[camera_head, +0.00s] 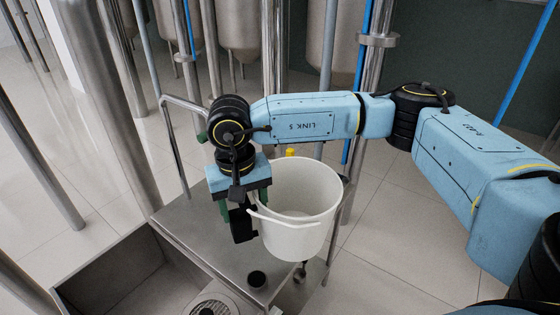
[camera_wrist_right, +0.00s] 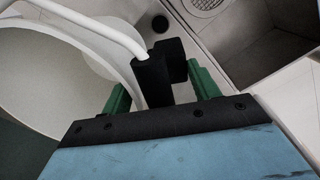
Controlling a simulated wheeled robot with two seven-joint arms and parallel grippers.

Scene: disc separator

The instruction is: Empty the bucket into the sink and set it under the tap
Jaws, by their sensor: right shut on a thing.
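The white bucket (camera_head: 300,232) is upright in the head view, just right of my right gripper (camera_head: 241,212). My right gripper points down and is shut on the bucket's black handle grip (camera_wrist_right: 152,80), which sits between the green fingers in the wrist view. The white handle runs from the grip to the bucket. The bucket's inside looks pale; I cannot tell what it holds. I cannot tell whether its base touches anything. The steel sink (camera_head: 105,262) opens at the lower left, with a round drain (camera_head: 210,307). A bent steel pipe (camera_head: 175,150) rises behind the counter. My left gripper is not in view.
The steel counter (camera_head: 195,225) lies beside the sink, with a small dark round opening (camera_head: 257,279). Steel posts and blue pipes stand behind my right arm, with large tanks (camera_head: 237,30) farther back. Tiled floor (camera_head: 385,235) is open on the right.

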